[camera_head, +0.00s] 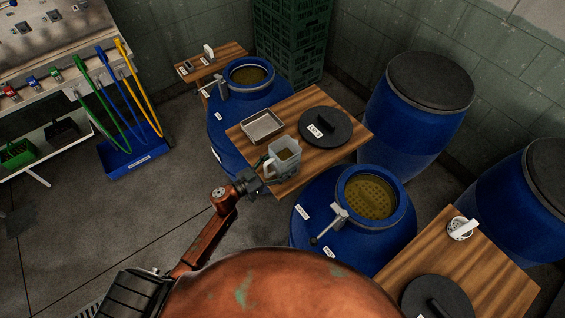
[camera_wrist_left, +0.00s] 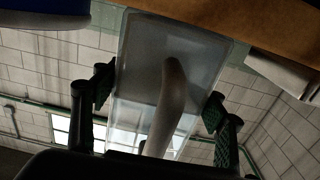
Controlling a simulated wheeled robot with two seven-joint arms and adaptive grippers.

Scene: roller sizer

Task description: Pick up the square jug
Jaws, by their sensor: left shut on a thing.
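I cannot tell whether the jug's base touches the board. My right gripper is not in view.
The wooden board (camera_head: 302,172) also holds a metal tray (camera_head: 263,126) and a round black lid (camera_head: 325,128). Open floor (camera_head: 110,215) lies to the left.

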